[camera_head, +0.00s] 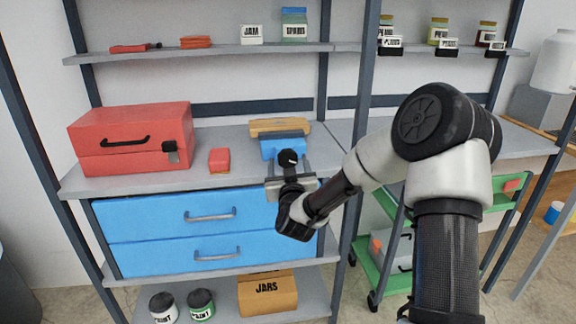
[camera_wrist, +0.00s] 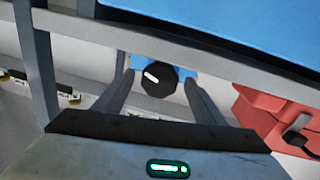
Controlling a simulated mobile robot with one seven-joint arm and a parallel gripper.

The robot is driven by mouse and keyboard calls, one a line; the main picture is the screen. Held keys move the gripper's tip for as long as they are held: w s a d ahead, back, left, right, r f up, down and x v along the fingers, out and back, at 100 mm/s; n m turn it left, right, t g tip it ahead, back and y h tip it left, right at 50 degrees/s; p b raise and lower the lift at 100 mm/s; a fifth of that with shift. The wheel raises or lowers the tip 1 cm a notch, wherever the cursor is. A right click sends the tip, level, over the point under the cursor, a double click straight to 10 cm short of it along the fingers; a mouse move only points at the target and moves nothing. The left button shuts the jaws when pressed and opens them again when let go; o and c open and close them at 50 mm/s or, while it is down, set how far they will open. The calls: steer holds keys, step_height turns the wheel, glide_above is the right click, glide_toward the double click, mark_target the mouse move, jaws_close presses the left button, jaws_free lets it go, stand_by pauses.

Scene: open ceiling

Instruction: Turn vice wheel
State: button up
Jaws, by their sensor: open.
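The blue vice (camera_head: 270,150) sits on the workbench (camera_head: 240,140) near its front edge, with a tan board (camera_head: 280,127) at its top. Its round black vice wheel (camera_head: 288,157) faces me. In the wrist view the wheel (camera_wrist: 160,86) shows a pale bar on its face, with blue vice body (camera_wrist: 184,80) around it. My gripper (camera_head: 289,165) is open in front of the vice. In the wrist view, its two fingers (camera_wrist: 157,84) stand on either side of the wheel, with visible gaps. I cannot tell how deep the fingers reach past the wheel.
A red toolbox (camera_head: 130,145) and a small red box (camera_head: 219,160) stand left of the vice. Blue drawers (camera_head: 180,230) lie below the benchtop. A dark upright post (camera_head: 355,130) stands close right of the vice. A green cart (camera_head: 385,275) is under the right bench.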

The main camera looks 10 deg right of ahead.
steer(key=shift+w, duration=0.35)
steer(key=c, duration=1)
steer(key=m, duration=0.4)
steer(key=shift+m+g, duration=0.4)
steer(key=shift+m, duration=1.2)
